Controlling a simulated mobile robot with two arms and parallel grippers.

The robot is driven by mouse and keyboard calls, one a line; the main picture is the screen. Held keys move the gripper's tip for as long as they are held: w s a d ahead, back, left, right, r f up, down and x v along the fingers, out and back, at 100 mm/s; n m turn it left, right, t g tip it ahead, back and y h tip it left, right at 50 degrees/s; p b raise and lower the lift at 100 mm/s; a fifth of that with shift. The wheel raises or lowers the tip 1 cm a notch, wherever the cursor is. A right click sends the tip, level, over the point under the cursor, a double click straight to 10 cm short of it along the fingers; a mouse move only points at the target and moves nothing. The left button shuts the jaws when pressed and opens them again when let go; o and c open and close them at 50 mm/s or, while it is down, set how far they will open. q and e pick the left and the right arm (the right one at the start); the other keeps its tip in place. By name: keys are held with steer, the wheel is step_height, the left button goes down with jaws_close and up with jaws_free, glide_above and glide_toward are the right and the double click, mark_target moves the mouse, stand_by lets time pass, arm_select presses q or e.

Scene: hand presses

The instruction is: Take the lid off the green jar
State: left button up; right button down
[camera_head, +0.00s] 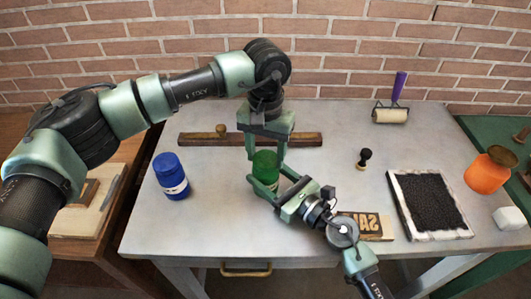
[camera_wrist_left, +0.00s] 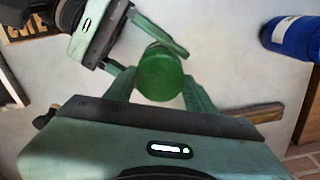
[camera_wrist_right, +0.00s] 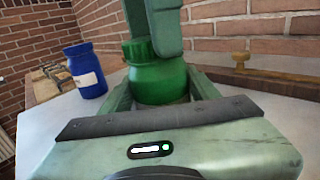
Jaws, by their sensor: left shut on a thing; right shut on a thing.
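The green jar (camera_head: 266,177) stands upright on the grey table, left of the middle. Its green lid (camera_head: 264,157) is at the jar's top and shows as a round disc in the left wrist view (camera_wrist_left: 160,76). My left gripper (camera_head: 265,156) comes from above and is shut on the lid, one finger on each side. My right gripper (camera_head: 268,182) comes from the front right and is shut on the jar's body, which the right wrist view (camera_wrist_right: 160,82) shows between its fingers. I cannot tell if the lid is loose; a left finger partly hides it there.
A blue jar (camera_head: 171,177) stands to the left. A wooden bar (camera_head: 300,140) lies behind. A roller (camera_head: 391,113), small stamp (camera_head: 364,158), black ink tray (camera_head: 430,205), letter block (camera_head: 372,226) and orange pot (camera_head: 487,173) are to the right. The front left table is clear.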

arm_select(q)
steer(key=n, duration=1.1)
steer(key=shift+n, duration=0.3)
arm_select(e)
steer(key=shift+d, duration=0.1)
arm_select(q)
steer(key=n, duration=0.3)
steer(key=shift+n, duration=0.4)
steer(key=n, duration=0.4)
steer(key=shift+r, duration=0.1)
steer(key=n, duration=1)
steer(key=shift+n, duration=0.3)
steer(key=n, duration=1.8)
steer(key=shift+n, duration=0.3)
steer(key=n, duration=0.5)
steer(key=shift+a+r, duration=0.1)
steer(key=shift+w+r, duration=0.1)
steer(key=shift+r, duration=0.05)
